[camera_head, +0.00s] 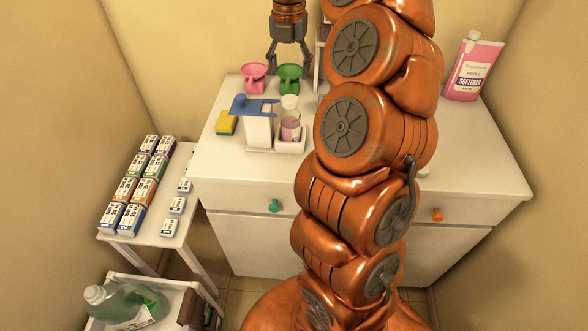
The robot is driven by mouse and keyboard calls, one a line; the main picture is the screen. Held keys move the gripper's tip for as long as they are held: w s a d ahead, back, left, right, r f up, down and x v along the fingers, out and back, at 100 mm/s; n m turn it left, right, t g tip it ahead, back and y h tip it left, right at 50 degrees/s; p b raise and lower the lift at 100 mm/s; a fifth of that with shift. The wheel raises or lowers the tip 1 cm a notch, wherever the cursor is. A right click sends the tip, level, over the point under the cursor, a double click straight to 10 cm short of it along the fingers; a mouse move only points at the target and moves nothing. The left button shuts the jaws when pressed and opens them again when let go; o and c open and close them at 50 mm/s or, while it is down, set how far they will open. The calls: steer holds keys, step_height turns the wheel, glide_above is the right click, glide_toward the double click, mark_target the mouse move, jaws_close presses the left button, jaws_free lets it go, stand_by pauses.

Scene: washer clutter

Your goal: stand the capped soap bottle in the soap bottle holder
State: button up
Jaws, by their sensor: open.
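A small clear bottle with pink contents and a pale top (290,127) stands upright in a low white tray-like holder (290,148) on the white counter. A tall white block with a flat blue piece over it stands at the left in the same holder. I cannot tell for sure whether the pale top is a cap.
A pink cup (254,75), green cup (289,77), yellow-green sponge (226,123) and pink softener pouch (473,70) are on the counter. Several small boxes cover the left side table (150,237). A green bottle (125,305) lies on a lower cart. My arm hides the counter's middle.

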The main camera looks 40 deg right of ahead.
steer(key=s+a+m, duration=1)
steer(key=s+a, duration=0.1)
steer(key=a, duration=0.4)
steer(key=s+a+f+m, duration=0.2)
steer(key=s+f+m, duration=0.1)
steer(key=s+m, duration=0.2)
steer(key=s+a+f+m+g, duration=0.1)
steer(key=s+a+f+m, duration=0.1)
steer(key=s+m, duration=0.3)
steer(key=s+a+f+m, duration=0.2)
steer(key=s+f+m, duration=0.3)
steer(key=s, duration=0.4)
steer(key=shift+s+m+g, duration=0.3)
steer(key=shift+m+g, duration=0.1)
steer(key=shift+m, duration=0.2)
